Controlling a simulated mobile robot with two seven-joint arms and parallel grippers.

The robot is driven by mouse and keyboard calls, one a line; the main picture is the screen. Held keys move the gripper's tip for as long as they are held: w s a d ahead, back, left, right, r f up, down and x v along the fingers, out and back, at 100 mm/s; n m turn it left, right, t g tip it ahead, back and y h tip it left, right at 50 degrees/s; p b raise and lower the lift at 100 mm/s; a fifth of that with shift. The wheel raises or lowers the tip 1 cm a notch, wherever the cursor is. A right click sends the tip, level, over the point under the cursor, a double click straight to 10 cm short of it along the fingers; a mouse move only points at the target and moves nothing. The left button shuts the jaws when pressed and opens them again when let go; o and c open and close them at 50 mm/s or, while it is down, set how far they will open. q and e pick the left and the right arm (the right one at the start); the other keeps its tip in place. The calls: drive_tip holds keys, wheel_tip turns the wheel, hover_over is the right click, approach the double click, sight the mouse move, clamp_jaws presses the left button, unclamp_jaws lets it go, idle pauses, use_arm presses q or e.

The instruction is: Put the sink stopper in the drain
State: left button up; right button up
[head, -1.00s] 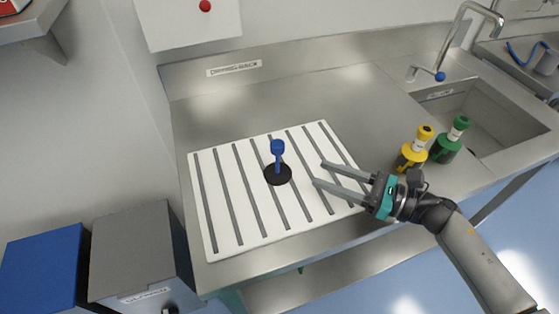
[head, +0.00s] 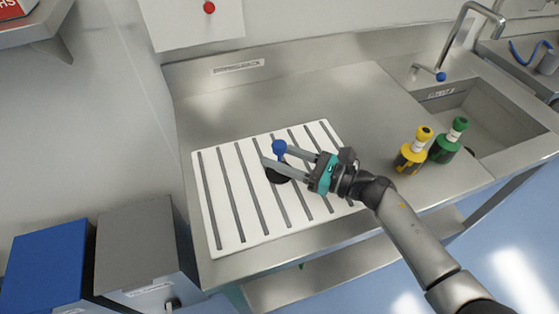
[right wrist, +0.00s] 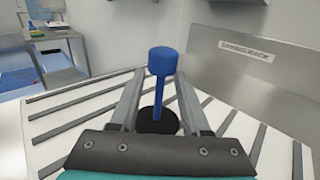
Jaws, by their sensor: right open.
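The sink stopper (head: 279,147) has a blue knob and stem on a black round base, and stands upright on the white ribbed drying rack. It also shows in the right wrist view (right wrist: 162,62), its stem between the two fingers. My right gripper (head: 274,161) is open around the stem, with a finger on each side; I cannot tell whether either touches it. The sink basin (head: 468,115) is at the right; its drain does not show clearly. My left gripper is not in view.
The white rack (head: 222,243) lies on the steel counter (head: 340,100). A yellow bottle (head: 412,155) and a green bottle (head: 448,144) stand between the rack and the sink. A tap (head: 455,40) rises behind the basin. Blue and grey bins stand at lower left.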

clamp_jaws()
idle(0.6)
